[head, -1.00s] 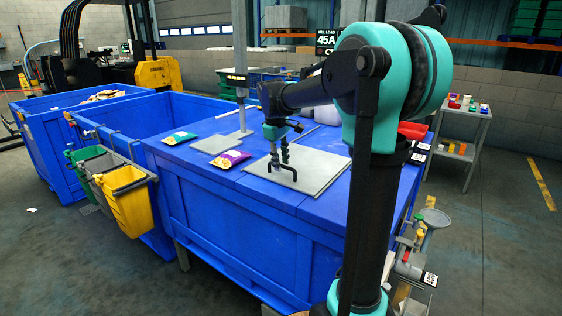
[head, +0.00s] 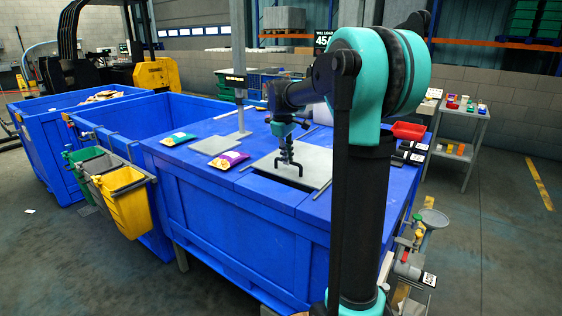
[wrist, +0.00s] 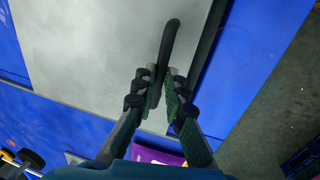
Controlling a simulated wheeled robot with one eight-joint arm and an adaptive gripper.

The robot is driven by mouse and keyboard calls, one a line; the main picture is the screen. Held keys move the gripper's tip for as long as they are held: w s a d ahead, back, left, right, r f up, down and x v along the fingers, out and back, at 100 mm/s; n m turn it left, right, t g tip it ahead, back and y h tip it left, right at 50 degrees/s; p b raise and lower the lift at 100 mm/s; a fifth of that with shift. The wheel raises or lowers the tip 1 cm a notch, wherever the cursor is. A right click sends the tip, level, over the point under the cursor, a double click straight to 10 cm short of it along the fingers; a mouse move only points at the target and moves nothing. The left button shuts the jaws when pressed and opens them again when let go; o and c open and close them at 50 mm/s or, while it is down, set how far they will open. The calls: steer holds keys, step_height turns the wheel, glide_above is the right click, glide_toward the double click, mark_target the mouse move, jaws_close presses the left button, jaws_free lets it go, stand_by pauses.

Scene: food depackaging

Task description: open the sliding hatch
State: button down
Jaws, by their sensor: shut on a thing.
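The sliding hatch (head: 318,162) is a flat grey plate on the blue table top. It also fills much of the wrist view (wrist: 85,45). A dark gap (head: 284,179) shows at its near edge. A black bar handle (wrist: 171,42) stands on the plate. My gripper (wrist: 160,85) has its fingers closed around the handle, one on each side. In the head view my gripper (head: 287,157) is above the near part of the plate, and the finger contact is too small to see clearly.
A purple packet (head: 229,160), an orange-teal packet (head: 178,139) and a small grey plate (head: 215,145) lie left of the hatch. A post (head: 240,105) stands behind them. A red tray (head: 408,131) is at the right. Yellow, grey and green bins hang at the left.

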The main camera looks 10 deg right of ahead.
steer(key=w+d, duration=1.5)
steer(key=shift+w, duration=0.1)
steer(key=c, duration=1.6)
jaws_free()
steer(key=r, duration=0.4)
steer(key=s+a+r, duration=0.1)
steer(key=r, duration=0.6)
steer(key=shift+s+a+r, duration=0.3)
steer(key=shift+s+r, duration=0.1)
